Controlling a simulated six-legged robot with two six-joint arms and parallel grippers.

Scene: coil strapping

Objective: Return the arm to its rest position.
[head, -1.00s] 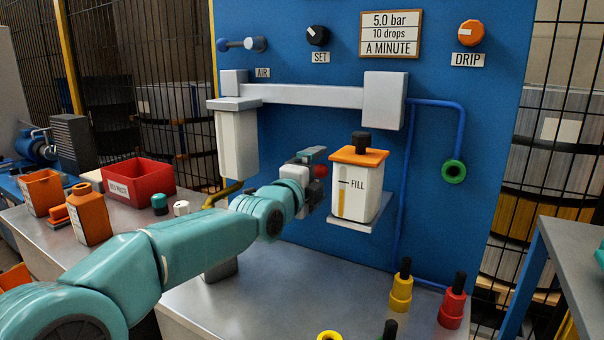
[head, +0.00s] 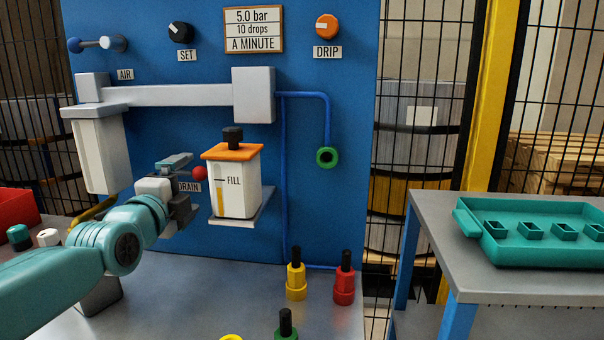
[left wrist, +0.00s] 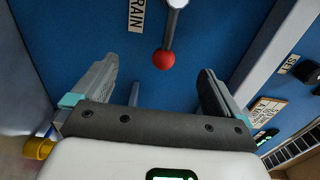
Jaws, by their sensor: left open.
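My left arm comes in from the left in the head view. Its gripper (head: 188,188) is in front of the blue panel (head: 190,70), beside the DRAIN label (head: 190,187). The red-knobbed drain lever (head: 200,173) is just beyond the fingers. In the left wrist view the two fingers (left wrist: 168,95) are spread apart with nothing between them. The red knob (left wrist: 164,60) shows past the fingertips there, apart from both fingers. My right gripper is not in view.
The FILL container (head: 235,190) with an orange lid stands on a small shelf right of the gripper. A white bowl (head: 102,150) hangs at the left. Yellow (head: 296,282) and red (head: 344,285) fittings stand on the bench. A teal tray (head: 540,252) lies on the right table.

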